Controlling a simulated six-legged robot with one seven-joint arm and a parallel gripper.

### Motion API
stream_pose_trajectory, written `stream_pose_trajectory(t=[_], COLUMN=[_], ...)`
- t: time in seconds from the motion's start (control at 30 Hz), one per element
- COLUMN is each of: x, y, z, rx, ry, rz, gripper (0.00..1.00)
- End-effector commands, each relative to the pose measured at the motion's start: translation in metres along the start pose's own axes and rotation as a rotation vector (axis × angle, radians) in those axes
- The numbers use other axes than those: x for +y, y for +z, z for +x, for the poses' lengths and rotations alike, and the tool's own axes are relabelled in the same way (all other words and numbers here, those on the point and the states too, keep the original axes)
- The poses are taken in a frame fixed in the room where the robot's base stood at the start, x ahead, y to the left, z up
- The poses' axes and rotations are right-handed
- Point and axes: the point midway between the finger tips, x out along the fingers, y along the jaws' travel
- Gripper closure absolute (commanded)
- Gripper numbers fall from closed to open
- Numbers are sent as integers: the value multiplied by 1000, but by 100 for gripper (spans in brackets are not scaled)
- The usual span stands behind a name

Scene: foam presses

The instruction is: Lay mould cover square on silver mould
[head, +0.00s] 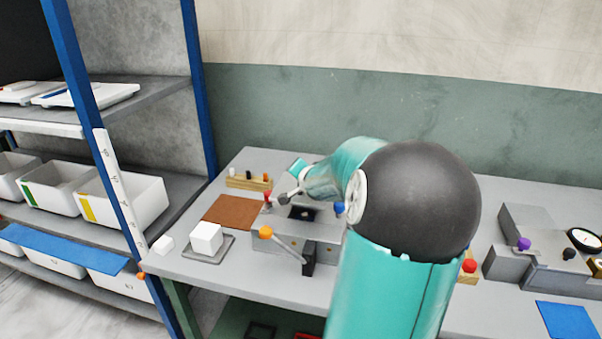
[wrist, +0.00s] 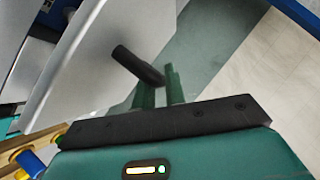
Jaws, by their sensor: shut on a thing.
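In the wrist view my gripper (wrist: 161,84) is shut on a short black handle (wrist: 136,63). The handle stands out from a pale grey plate (wrist: 85,75), which looks like the mould cover; the plate appears tilted in this view. In the head view my arm hides most of the gripper and I cannot make out the cover. The silver mould (head: 275,240) appears to be the grey block on the bench, with a dark square recess on top, left of my arm. I cannot tell how far the cover is from it.
An orange-knobbed lever (head: 265,233) stands at the block's front. A brown mat (head: 229,211), a white cube (head: 206,236) on a grey tray and a wooden rack (head: 243,182) lie left. Another press (head: 535,250) stands right. Blue-posted shelving borders the bench's left.

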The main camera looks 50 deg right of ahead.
Motion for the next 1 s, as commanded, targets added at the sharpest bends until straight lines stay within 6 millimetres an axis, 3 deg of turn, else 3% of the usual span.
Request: stream_pose_trajectory(t=[0.5, 1.0], x=[34, 40], y=[30, 37], z=[22, 30], rx=[0, 2], ry=[0, 0], rz=[1, 0], gripper=[100, 100])
